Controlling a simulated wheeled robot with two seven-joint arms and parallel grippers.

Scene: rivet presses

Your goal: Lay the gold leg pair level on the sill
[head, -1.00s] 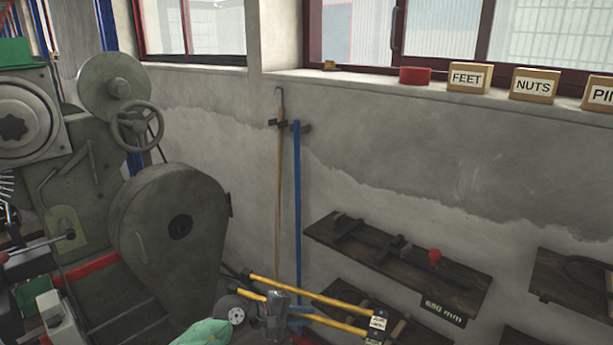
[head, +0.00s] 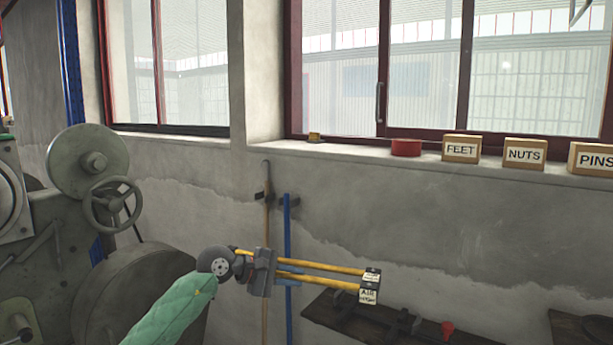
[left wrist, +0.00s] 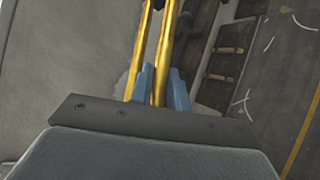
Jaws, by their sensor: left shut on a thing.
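The rods slope slightly down to the right. In the left wrist view the gold leg pair (left wrist: 162,50) runs up between blue fingers (left wrist: 160,88). The sill (head: 345,152) runs under the windows. My right gripper is not in view.
A grey machine (head: 85,190) fills the left. A dark shelf (head: 400,325) lies below.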

